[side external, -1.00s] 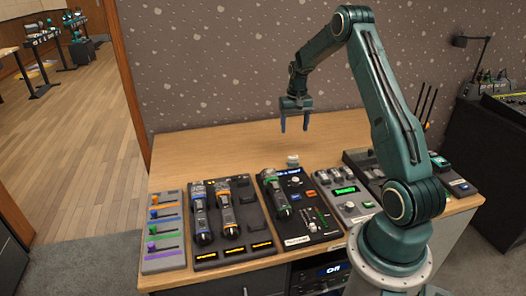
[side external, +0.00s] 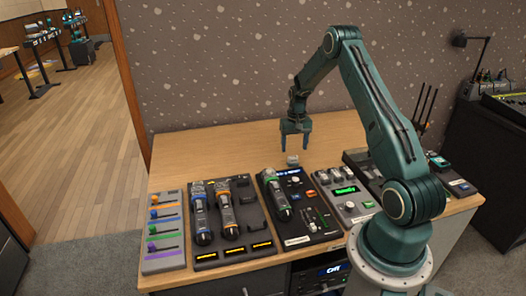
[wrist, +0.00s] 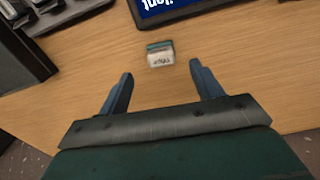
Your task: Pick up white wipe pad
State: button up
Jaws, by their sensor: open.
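The wipe pad (wrist: 160,57) is a small white block with a dark green top layer and dark lettering on its white face. It lies on the wooden table just ahead of my fingertips in the wrist view. In the side external view the pad (side external: 293,160) sits behind the device with the blue display. My gripper (side external: 296,146) points down above the table, close behind the pad. In the wrist view my gripper (wrist: 161,78) has its two blue fingers wide apart with nothing between them.
A panel with a blue display (wrist: 172,10) is just beyond the pad. Fader and microphone units (side external: 230,222) line the table's front, with a grey keypad unit (side external: 345,195) to the right. The table's back left (side external: 220,155) is clear.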

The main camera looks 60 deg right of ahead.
aim_at(293, 156)
jog(key=shift+f, duration=0.55)
jog(key=shift+f, duration=0.1)
jog(key=shift+w+f, duration=0.1)
jog(key=shift+f, duration=2.35)
jog(key=shift+c, duration=0.4)
jog(key=c, duration=1)
